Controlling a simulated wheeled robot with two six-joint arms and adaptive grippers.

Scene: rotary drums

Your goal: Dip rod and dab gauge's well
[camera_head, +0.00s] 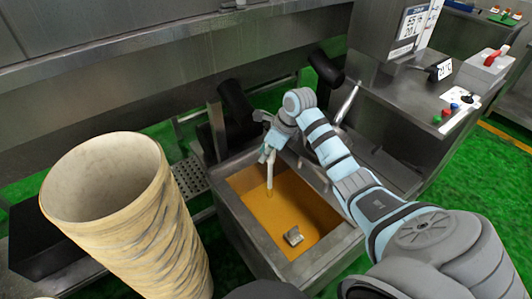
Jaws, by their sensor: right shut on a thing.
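My right gripper (268,151) reaches over the metal tank (237,222) and is shut on a thin pale rod (270,174). The rod hangs about upright, and its lower end meets or nearly meets the orange liquid (283,207); I cannot tell how deep it goes. A small grey metal block (293,236) shows in the liquid near the front. A small dark device with a white display (441,69) stands on the metal bench at the right; it may be the gauge, and its well cannot be made out. My left gripper is not in view.
A large pale ribbed drum (140,235) stands open at the left. A metal cabinet with a label (395,30) rises behind the bench (390,115). A grey case with a red handle (485,66) and coloured buttons (446,113) are on the bench. Green floor surrounds the tank.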

